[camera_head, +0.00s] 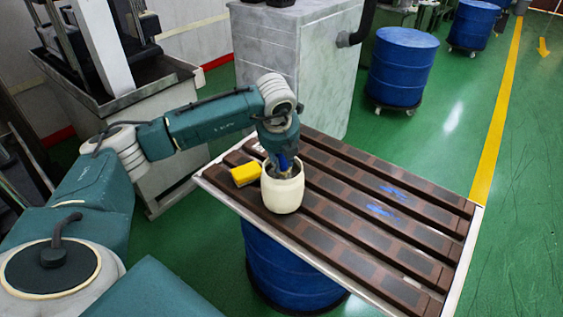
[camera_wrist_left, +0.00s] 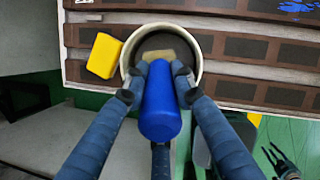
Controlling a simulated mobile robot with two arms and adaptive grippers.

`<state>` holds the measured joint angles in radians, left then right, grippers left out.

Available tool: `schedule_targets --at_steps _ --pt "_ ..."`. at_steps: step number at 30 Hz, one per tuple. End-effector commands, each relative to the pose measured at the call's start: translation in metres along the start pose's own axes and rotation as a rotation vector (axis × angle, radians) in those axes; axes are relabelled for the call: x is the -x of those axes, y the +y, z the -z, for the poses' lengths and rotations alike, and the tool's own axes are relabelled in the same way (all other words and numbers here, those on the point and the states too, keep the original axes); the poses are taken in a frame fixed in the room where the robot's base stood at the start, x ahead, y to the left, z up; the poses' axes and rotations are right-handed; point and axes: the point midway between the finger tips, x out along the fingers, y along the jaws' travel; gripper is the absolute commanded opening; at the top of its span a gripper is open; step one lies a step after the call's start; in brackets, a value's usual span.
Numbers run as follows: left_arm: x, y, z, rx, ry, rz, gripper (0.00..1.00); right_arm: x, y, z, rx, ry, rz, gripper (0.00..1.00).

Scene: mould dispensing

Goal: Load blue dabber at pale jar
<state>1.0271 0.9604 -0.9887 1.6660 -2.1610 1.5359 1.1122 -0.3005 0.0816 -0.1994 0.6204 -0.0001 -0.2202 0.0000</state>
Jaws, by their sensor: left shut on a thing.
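The pale jar (camera_head: 283,190) stands upright on the slatted table (camera_head: 370,222), near its left end. Its round rim also shows in the left wrist view (camera_wrist_left: 199,64). My left gripper (camera_head: 285,166) points down into the jar's mouth. It is shut on the blue dabber (camera_wrist_left: 160,105), whose handle points towards the wrist camera. The dabber's far end, a tan pad (camera_wrist_left: 158,52), is inside the jar mouth; I cannot tell how deep it sits. In the head view the gripper and jar wall hide most of the dabber. My right gripper is not in view.
A yellow block (camera_head: 245,174) lies just left of the jar, also seen in the left wrist view (camera_wrist_left: 104,56). Blue paint marks (camera_head: 382,210) are on the slats to the right. The table's right part is otherwise clear. A blue drum (camera_head: 285,268) stands below the table.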

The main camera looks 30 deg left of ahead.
Motion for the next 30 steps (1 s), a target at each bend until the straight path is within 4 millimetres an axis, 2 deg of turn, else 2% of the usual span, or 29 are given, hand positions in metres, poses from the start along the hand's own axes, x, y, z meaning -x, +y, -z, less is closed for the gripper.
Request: schedule_targets --at_steps 1,16,30 --pt "0.007 -0.001 -0.003 0.000 -0.002 0.001 0.00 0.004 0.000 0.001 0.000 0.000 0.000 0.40" --pt "0.045 -0.002 -0.017 0.000 -0.002 0.001 0.00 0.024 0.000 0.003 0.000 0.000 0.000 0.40" --pt "0.048 -0.002 -0.018 0.000 -0.003 0.001 0.00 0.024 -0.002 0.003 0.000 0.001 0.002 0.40"
